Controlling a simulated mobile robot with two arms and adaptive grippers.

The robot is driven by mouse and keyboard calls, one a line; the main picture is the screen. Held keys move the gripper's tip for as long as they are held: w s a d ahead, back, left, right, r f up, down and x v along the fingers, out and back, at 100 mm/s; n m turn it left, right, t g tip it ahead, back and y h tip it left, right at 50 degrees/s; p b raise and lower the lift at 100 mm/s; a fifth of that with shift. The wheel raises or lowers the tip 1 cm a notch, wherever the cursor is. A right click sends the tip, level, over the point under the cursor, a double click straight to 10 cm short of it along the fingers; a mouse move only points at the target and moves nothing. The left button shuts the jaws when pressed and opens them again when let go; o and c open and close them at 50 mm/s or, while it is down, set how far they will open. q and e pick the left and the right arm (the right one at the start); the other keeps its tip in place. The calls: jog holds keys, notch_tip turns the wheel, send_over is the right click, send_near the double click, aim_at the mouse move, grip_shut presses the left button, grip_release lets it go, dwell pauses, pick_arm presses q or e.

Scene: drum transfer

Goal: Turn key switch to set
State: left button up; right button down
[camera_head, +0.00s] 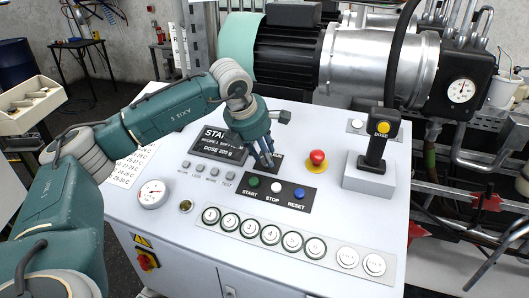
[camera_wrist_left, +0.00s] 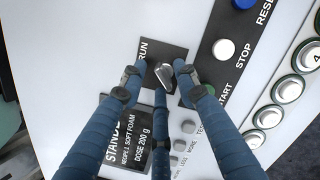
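The key switch (camera_wrist_left: 165,74) is a silver knob on a small black plate (camera_wrist_left: 150,54) marked RUN in the left wrist view. The knob looks slightly tilted against the plate; any SET label is hidden. My left gripper (camera_wrist_left: 158,80) has its three blue fingers spread around the knob, with gaps on both sides. Whether the lower finger touches it I cannot tell. In the head view, my left gripper (camera_head: 265,163) points down at the plate (camera_head: 281,160), and its fingers hide the knob. My right gripper is not in view.
The sloped white panel (camera_head: 330,205) carries a START/STOP/RESET strip (camera_head: 280,208), a red mushroom button (camera_head: 317,157), a black display (camera_head: 217,146), a gauge (camera_head: 153,193) and a row of round buttons. A joystick (camera_head: 376,145) stands at the right. A motor and pump are behind.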

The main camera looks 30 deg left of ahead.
pick_arm(q)
grip_shut()
jog(key=n+b, duration=0.2)
jog(key=shift+f+n+b, duration=0.2)
jog(key=shift+n+b, duration=0.1)
jog(key=shift+b, duration=0.1)
jog(key=n+y+b, duration=0.1)
jog(key=n+b, duration=0.2)
jog(key=n, duration=0.1)
jog(key=shift+s+r+n, duration=0.1)
jog(key=shift+n, duration=0.2)
jog(key=n+b, duration=0.2)
jog(key=n, duration=0.3)
jog(key=shift+n+y, duration=0.3)
jog(key=shift+y, duration=0.1)
jog(key=n, duration=0.2)
jog(key=n+b, duration=0.1)
jog(key=n, duration=0.2)
jog(key=shift+s+d+r+n+g+y+b, duration=0.1)
jog(key=shift+r+n+g+y+b, duration=0.05)
jog(key=shift+n+g+y+b, duration=0.15)
